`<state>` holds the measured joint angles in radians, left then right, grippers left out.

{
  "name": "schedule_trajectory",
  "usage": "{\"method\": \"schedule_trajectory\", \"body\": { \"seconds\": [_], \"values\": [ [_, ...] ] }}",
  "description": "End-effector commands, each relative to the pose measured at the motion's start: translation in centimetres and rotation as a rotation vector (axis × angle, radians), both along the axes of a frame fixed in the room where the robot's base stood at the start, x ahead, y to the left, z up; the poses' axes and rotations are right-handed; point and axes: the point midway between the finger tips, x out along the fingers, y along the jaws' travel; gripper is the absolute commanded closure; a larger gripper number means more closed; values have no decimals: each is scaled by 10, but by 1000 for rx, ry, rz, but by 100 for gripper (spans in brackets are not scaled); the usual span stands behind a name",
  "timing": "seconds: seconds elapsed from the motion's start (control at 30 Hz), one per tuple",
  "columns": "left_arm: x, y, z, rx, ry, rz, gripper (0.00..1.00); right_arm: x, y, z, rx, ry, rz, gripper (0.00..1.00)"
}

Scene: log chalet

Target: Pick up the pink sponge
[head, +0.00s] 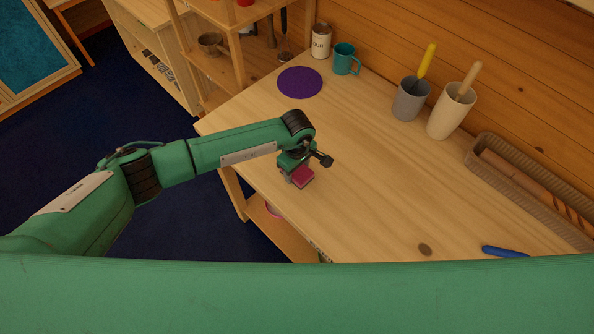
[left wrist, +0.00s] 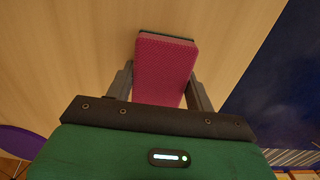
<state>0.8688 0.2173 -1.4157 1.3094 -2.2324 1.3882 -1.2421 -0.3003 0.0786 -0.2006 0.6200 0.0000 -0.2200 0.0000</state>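The pink sponge (left wrist: 165,68) is a block with a dark layer along its far edge. In the left wrist view it lies between the two fingers of my left gripper (left wrist: 160,85), which appear to press on its two sides. In the head view the sponge (head: 303,176) shows just below my left gripper (head: 297,170), over the near left edge of the wooden table (head: 350,205). The arm partly hides it. I cannot tell if it touches the tabletop. My right gripper is not in view.
A purple disc (head: 300,82), a teal mug (head: 345,59) and a tin (head: 321,41) are at the table's back left. A grey cup (head: 409,101), a cream cup (head: 448,117) and a long basket (head: 485,147) line the wall. A blue item (head: 504,252) lies front right. The table's middle is clear.

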Motion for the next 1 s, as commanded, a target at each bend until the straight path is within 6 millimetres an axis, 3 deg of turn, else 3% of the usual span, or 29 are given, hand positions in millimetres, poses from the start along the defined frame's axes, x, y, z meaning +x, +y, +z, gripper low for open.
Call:
{"method": "schedule_trajectory", "body": {
  "seconds": [0.37,0.57,0.67,1.0],
  "values": [
    [0,0,3,0,0,0,68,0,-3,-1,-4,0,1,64],
    [1,0,19,-1,-3,0,68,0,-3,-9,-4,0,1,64],
    [2,0,36,-2,-5,-3,68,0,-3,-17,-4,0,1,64],
    [1,0,129,-1,-6,-2,68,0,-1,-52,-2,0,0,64]
  ]
}}
